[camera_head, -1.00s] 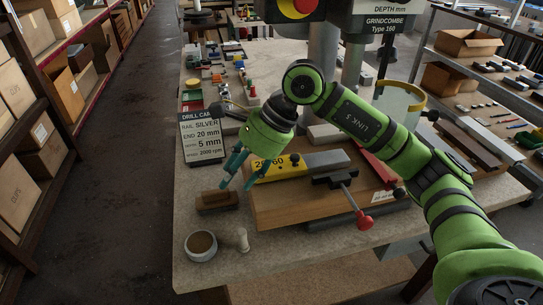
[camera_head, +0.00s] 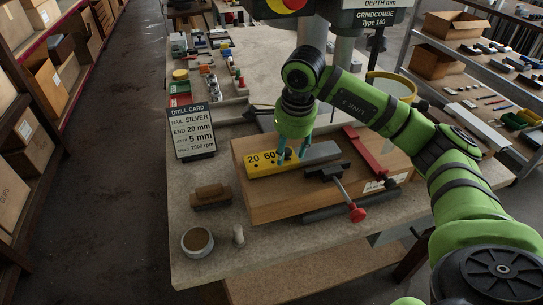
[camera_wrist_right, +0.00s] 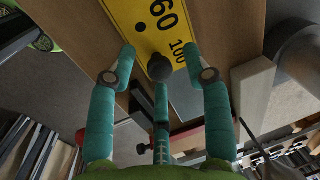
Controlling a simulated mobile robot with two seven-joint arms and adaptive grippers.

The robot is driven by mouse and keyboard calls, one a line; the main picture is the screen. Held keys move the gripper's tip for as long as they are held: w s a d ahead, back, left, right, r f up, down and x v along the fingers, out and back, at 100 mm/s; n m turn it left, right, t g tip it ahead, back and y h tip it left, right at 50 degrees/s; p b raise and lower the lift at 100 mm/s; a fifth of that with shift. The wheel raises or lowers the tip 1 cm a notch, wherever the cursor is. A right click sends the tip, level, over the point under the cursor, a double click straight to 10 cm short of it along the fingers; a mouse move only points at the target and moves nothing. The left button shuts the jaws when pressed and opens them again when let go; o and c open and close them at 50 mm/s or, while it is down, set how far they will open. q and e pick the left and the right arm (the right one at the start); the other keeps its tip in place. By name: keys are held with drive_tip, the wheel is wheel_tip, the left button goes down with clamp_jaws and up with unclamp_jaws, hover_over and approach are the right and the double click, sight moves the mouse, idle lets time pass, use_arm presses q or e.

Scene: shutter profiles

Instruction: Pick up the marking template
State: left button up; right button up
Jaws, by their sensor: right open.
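The marking template is a yellow plate (camera_head: 262,166) with black numbers 20 and 60. It lies on a wooden block by a silver rail (camera_head: 321,153). In the right wrist view the yellow plate (camera_wrist_right: 145,16) shows 60 and 100, a dark hole and a black knob (camera_wrist_right: 158,68). My right gripper (camera_head: 292,157) points down over the plate's right part, its teal fingers spread. In the right wrist view the knob sits between the fingertips of my right gripper (camera_wrist_right: 159,62); contact cannot be told. The fingers partly hide the plate in the head view. My left gripper is not in view.
A clamp with a red knob (camera_head: 357,214) is right of the gripper, with a red bar (camera_head: 365,153) behind.

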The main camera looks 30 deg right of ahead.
clamp_jaws()
drive_tip(key=shift+r, duration=0.15)
